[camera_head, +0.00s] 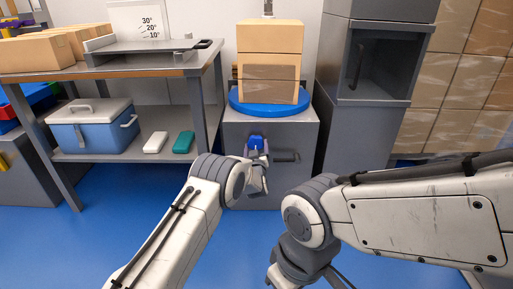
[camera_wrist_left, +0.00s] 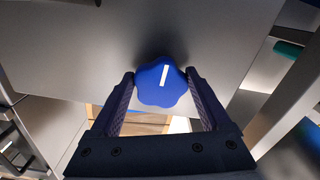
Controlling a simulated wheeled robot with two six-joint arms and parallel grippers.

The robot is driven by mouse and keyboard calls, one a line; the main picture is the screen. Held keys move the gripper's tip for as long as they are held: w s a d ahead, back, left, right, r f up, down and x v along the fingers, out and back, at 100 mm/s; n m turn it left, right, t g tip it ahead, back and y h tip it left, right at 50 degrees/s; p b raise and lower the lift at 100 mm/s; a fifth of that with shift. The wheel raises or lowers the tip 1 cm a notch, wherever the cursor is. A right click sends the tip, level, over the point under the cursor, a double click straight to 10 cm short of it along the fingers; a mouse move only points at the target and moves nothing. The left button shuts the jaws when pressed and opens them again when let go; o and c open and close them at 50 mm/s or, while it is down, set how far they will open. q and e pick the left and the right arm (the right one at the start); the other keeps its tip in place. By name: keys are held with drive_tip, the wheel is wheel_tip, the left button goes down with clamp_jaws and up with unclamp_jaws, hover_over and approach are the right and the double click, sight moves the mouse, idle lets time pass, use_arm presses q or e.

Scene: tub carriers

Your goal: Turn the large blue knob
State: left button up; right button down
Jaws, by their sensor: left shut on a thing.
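The large blue knob (camera_wrist_left: 161,82) is on the front of a grey cabinet (camera_head: 230,130). It is lobed, with a white line that is slightly tilted in the left wrist view. In the head view the knob (camera_head: 256,142) shows just above my left gripper (camera_head: 257,155). My left gripper (camera_wrist_left: 163,88) has a finger on each side of the knob and is shut on it. My right arm crosses the lower right of the head view, and its fingertips are not visible.
A blue round turntable (camera_head: 270,107) with stacked cardboard boxes (camera_head: 269,37) tops the cabinet. A dark handle (camera_head: 286,156) sticks out right of the knob. A shelf table with a blue cooler (camera_head: 92,133) stands left; a dark grey cabinet (camera_head: 361,130) stands right.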

use_arm(q)
drive_tip(key=n, duration=0.4)
drive_tip(key=shift+d+n, duration=0.15)
drive_tip(key=shift+n, duration=0.15)
drive_tip(key=n, duration=0.4)
drive_tip(key=shift+r+n, duration=0.1)
drive_tip(key=shift+n, duration=0.2)
drive_tip(key=n, duration=0.4)
drive_tip(key=shift+d+r+n, duration=0.1)
drive_tip(key=shift+r+n, duration=0.05)
drive_tip(key=shift+n, duration=0.15)
drive_tip(key=shift+r+n+b, duration=0.15)
drive_tip(key=shift+n+b, duration=0.3)
drive_tip(key=shift+n, duration=1.45)
drive_tip(key=o, duration=1.2)
